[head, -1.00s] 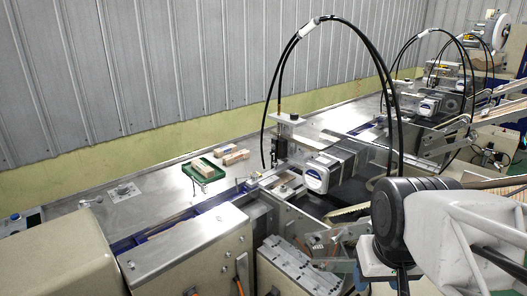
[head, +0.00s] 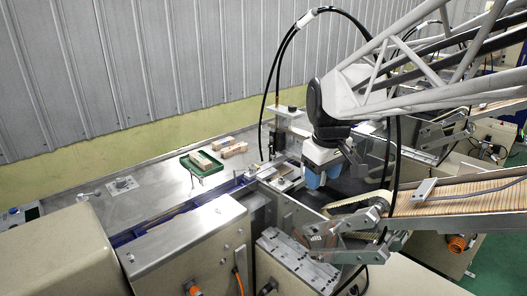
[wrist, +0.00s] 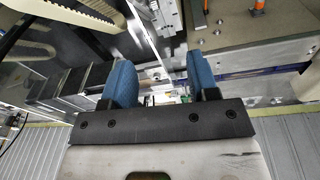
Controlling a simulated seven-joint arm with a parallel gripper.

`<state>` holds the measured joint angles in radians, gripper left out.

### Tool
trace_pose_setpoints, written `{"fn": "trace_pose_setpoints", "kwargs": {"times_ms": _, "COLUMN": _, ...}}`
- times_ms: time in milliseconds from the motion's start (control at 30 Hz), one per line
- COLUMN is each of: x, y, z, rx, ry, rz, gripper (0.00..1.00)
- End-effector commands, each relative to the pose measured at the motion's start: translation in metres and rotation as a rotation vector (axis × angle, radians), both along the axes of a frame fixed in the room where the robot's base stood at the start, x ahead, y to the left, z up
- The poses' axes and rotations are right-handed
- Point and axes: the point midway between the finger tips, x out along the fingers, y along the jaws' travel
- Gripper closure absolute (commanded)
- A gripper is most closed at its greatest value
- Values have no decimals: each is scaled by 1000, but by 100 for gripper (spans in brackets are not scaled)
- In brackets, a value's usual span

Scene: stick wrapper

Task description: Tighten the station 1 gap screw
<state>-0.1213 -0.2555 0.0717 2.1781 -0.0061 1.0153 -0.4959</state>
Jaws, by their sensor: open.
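My gripper (head: 318,181) reaches in from the upper right in the head view, over the nearest station of the machine. Its two blue fingers point down. In the wrist view my gripper (wrist: 161,80) is open, with a clear gap between the fingers and nothing held. An upright metal post with a dark knob on top (head: 292,109) stands just behind and left of my gripper in the head view. I cannot tell for sure whether this knob is the gap screw. My wrist hides part of the station behind it.
Black cables (head: 277,60) arch over the station, close to my arm. A slanted feeder with wooden sticks (head: 455,196) runs at the right. The table's left part is mostly clear.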

Motion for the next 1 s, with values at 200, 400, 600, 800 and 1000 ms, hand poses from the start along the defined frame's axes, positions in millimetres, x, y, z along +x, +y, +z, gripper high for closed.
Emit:
{"fn": "trace_pose_setpoints", "kwargs": {"times_ms": 200, "x": 53, "y": 24, "z": 1, "rx": -16, "ry": 22, "rz": 146, "gripper": 46}}
{"fn": "trace_pose_setpoints", "kwargs": {"times_ms": 400, "x": 99, "y": 49, "z": -2, "rx": -29, "ry": 43, "rz": 281, "gripper": 46}}
{"fn": "trace_pose_setpoints", "kwargs": {"times_ms": 600, "x": 144, "y": 76, "z": -9, "rx": -41, "ry": 61, "rz": 417, "gripper": 46}}
{"fn": "trace_pose_setpoints", "kwargs": {"times_ms": 800, "x": 187, "y": 106, "z": -21, "rx": -51, "ry": 81, "rz": 553, "gripper": 46}}
{"fn": "trace_pose_setpoints", "kwargs": {"times_ms": 1000, "x": 228, "y": 137, "z": -36, "rx": -59, "ry": 98, "rz": 687, "gripper": 46}}
